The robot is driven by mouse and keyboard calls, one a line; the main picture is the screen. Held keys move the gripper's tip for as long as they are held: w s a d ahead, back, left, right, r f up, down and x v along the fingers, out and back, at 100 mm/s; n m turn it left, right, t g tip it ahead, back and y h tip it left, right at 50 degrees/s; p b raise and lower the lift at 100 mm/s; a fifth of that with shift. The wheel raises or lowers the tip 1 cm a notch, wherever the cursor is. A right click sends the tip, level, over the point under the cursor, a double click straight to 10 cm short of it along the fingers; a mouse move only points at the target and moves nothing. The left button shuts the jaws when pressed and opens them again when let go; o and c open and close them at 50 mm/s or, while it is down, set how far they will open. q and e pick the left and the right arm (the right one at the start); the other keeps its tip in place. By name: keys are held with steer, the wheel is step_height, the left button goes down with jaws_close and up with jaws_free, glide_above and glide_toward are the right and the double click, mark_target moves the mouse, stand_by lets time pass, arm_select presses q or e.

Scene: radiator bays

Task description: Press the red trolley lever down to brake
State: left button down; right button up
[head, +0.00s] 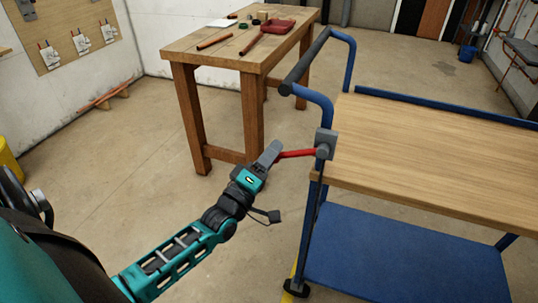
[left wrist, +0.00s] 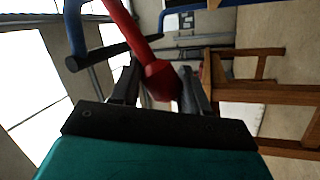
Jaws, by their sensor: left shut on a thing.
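The red lever (head: 295,154) sticks out to the left from a grey block (head: 325,144) at the near left corner of the blue trolley (head: 400,235). It lies close to level, its outer end slightly lower. My left gripper (head: 270,153) is at the lever's outer end. In the left wrist view the red lever (left wrist: 145,45) runs down to a thicker red end (left wrist: 160,80) between the two fingers of my left gripper (left wrist: 160,92), which is shut on it. My right gripper is in neither view.
The trolley has a wooden top (head: 440,150) and a dark push handle (head: 305,62). A wooden workbench (head: 215,50) with tools stands behind my left gripper.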

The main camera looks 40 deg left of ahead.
arm_select(q)
steer(key=shift+s+d+f, duration=0.1)
steer(key=shift+d+f, duration=0.1)
steer(key=shift+f, duration=0.3)
steer(key=c, duration=0.8)
jaws_free()
steer(key=shift+c, duration=0.2)
steer(key=shift+o, duration=1.2)
steer(key=shift+r, duration=0.2)
steer(key=shift+a, duration=0.1)
steer(key=v, duration=1.2)
steer(key=shift+s, duration=0.35)
steer(key=shift+f, duration=0.1)
